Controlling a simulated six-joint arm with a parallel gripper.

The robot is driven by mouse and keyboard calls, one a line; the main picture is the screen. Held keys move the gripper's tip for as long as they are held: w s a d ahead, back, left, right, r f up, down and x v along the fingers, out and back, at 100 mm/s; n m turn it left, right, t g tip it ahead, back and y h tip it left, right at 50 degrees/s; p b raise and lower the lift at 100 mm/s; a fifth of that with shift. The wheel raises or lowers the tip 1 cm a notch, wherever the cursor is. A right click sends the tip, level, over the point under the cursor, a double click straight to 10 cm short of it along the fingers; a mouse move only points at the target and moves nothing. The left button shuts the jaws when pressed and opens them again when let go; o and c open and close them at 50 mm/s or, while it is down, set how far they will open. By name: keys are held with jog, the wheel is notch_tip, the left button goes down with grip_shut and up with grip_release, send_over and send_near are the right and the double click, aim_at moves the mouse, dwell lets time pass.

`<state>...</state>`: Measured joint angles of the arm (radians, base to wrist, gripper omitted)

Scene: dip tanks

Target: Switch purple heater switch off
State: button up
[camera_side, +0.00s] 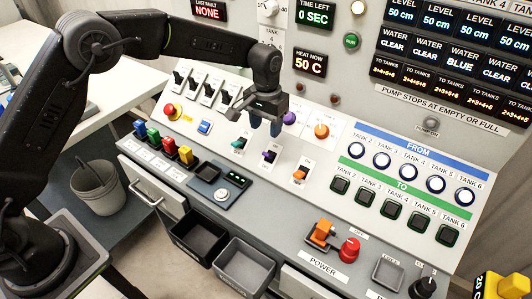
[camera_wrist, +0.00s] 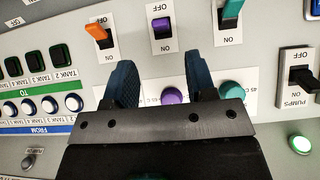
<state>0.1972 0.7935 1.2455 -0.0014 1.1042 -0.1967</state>
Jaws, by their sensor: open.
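The purple heater switch (camera_side: 269,156) sits on a white ON/OFF plate between the teal switch (camera_side: 240,144) and the orange switch (camera_side: 299,174). In the wrist view its purple lever (camera_wrist: 163,29) shows just beyond the gap between my fingertips; I cannot tell surely which way it tilts. My gripper (camera_side: 265,125) is open and empty, above the sloped panel, on the far side of the switch in the side view. In the wrist view my gripper's fingers (camera_wrist: 160,66) stand apart, and the purple knob (camera_wrist: 172,96) shows between them.
The orange knob (camera_side: 321,131) stands right of the purple knob (camera_side: 289,117). Black pump switches (camera_side: 205,88) line the panel's upper left. Round buttons (camera_side: 400,168) and square ones fill its right. Small coloured blocks (camera_side: 168,144) stand at the left edge, and open bins (camera_side: 245,265) sit below.

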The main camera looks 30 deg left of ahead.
aim_at(266, 154)
notch_tip(266, 154, down, 10)
jog(key=shift+f, duration=0.1)
dwell(0.4)
jog(key=c, duration=0.9)
jog(key=shift+s+f+t, duration=0.2)
jog(key=shift+s+t, duration=0.05)
jog(key=shift+t, duration=0.55)
jog(key=shift+s+f+t, duration=0.15)
jog(key=shift+s+t, duration=0.05)
jog(key=shift+t, duration=0.6)
jog(key=shift+s+f+t, duration=0.1)
jog(key=shift+f+t, duration=0.2)
jog(key=shift+t, duration=0.9)
jog(key=o, duration=0.9)
